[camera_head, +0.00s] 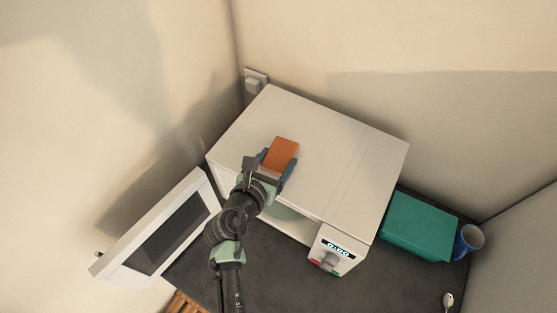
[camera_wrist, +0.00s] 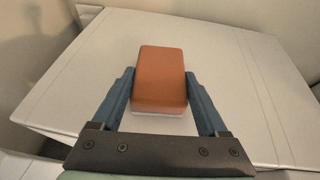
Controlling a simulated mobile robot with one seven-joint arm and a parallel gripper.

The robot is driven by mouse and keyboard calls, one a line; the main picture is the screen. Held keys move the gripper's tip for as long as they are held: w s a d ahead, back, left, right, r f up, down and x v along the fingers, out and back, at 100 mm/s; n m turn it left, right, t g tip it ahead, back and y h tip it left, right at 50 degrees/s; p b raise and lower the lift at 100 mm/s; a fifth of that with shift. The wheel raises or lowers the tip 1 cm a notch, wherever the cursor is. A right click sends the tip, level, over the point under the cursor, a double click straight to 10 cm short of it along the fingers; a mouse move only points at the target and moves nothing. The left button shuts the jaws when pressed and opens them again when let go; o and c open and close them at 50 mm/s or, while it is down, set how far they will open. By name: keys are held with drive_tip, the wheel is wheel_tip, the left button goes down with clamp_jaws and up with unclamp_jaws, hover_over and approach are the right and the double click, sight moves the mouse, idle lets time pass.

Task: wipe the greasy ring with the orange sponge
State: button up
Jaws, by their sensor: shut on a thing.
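The orange sponge (camera_head: 282,152) is between the fingers of my gripper (camera_head: 277,164), over the top of a white microwave (camera_head: 335,155). In the wrist view the sponge (camera_wrist: 160,75) sits between the two blue fingers of my gripper (camera_wrist: 160,100), which are shut on it. A pale layer shows along the sponge's lower edge. I cannot tell whether the sponge touches the microwave top. No greasy ring can be made out on the visible part of the top; the sponge and gripper hide some of it.
The microwave's door (camera_head: 160,235) stands open at the left. A teal box (camera_head: 418,227) and a blue mug (camera_head: 468,240) stand to the right on the dark counter (camera_head: 285,272). A spoon (camera_head: 447,300) lies at the lower right. Walls close in behind; a socket (camera_head: 255,83) is on one.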

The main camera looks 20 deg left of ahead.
sight(267, 156)
drive_tip(key=shift+a, duration=0.5)
drive_tip(key=shift+w+a+f, duration=0.1)
drive_tip(key=shift+w+a, duration=0.1)
drive_tip(key=shift+a, duration=0.6)
drive_tip(key=shift+r, duration=1.55)
